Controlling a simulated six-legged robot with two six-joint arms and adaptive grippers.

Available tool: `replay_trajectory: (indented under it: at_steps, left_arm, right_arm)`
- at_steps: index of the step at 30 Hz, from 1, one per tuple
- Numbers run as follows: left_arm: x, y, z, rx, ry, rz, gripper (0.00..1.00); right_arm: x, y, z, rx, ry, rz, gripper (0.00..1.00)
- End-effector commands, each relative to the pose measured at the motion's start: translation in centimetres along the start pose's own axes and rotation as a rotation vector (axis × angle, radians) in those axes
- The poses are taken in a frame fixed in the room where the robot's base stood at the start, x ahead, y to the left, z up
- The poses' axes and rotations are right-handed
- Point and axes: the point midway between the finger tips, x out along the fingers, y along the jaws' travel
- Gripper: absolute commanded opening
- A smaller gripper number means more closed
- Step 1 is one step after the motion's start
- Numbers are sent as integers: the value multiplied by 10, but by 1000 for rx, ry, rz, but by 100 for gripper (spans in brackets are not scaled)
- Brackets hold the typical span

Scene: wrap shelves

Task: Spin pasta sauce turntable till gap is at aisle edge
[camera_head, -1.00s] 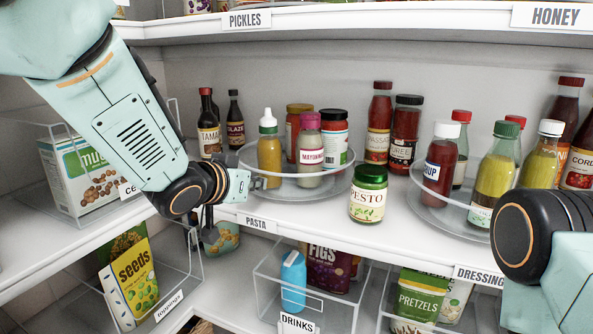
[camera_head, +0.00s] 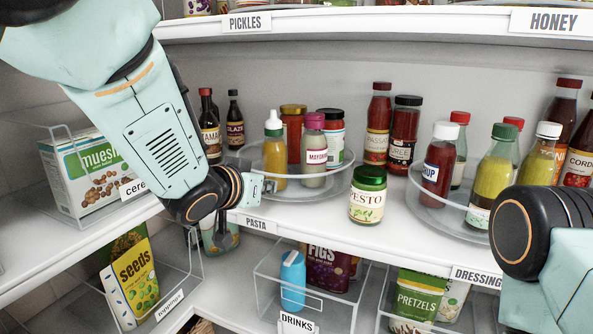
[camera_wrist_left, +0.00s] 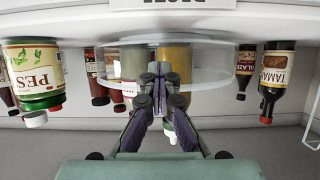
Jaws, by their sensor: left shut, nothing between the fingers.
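The clear round pasta turntable (camera_head: 322,189) stands on the middle shelf behind the PASTA label (camera_head: 256,225). It carries a yellow mustard bottle (camera_head: 274,158) at front left, a mayonnaise jar (camera_head: 314,155) at front, an orange-lidded jar (camera_head: 293,125) and a black-lidded jar (camera_head: 330,128) behind. Bare disc shows at its front right. My left gripper (camera_head: 264,188) is shut and empty at the turntable's front-left rim. In the left wrist view its fingertips (camera_wrist_left: 162,72) overlap the turntable (camera_wrist_left: 218,75); I cannot tell whether they touch. My right gripper is out of view.
A pesto jar (camera_head: 368,195) stands right of the turntable, near the shelf edge. A second turntable (camera_head: 430,215) with sauces is farther right. Dark bottles (camera_head: 209,125) stand behind left; a cereal bin (camera_head: 75,205) is at left. My right arm is at lower right.

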Motion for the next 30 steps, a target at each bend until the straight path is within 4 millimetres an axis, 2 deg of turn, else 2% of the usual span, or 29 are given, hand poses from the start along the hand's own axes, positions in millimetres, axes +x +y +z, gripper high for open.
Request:
replay_trajectory:
  at_steps: [7,21,30]
  left_arm:
    - [0,2,-2,2,5,1,0]
    - [2,24,-4,6,7,2,0]
    - [2,25,-2,6,6,3,0]
  right_arm:
    - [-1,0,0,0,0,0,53]
    - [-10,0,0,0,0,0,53]
    - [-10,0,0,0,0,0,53]
